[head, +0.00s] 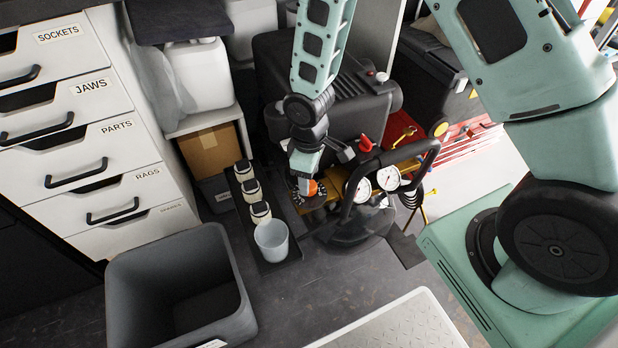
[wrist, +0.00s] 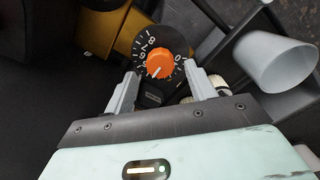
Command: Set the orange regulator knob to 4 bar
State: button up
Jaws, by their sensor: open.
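The orange regulator knob (wrist: 160,63) sits on a round black dial plate (wrist: 147,42) with white numbers. A white mark on the knob points toward the lower left in the wrist view; the number it points at is not legible. In the head view the knob (head: 310,188) shows small, just below my gripper (head: 304,176). My gripper (wrist: 160,72) is open, with one finger on each side of the knob's near side in the wrist view. Whether either finger touches the knob cannot be told.
Two white gauges (head: 388,178) stand right of the knob on the black compressor (head: 325,95). A dark rack (head: 283,266) with several white-capped containers and a pale cup (head: 271,240) stands left of it. A grey bin (head: 178,290) is at front left.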

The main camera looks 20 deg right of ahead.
notch_tip(320, 180, up, 15)
jog(key=p, duration=0.3)
jog(key=shift+p, duration=0.35)
jog(key=s+a+r+m, duration=0.1)
jog(key=s+a+r, duration=0.2)
jog(key=s+r, duration=0.5)
jog(key=s+a+r+m, duration=0.1)
jog(key=s+a+r, duration=0.3)
jog(key=s, duration=0.7)
notch_tip(320, 180, up, 20)
jog(key=s+p, duration=0.1)
jog(key=p, duration=1.8)
jog(key=shift+d+y, duration=0.3)
jog(key=shift+d, duration=0.05)
jog(key=shift+f, duration=0.15)
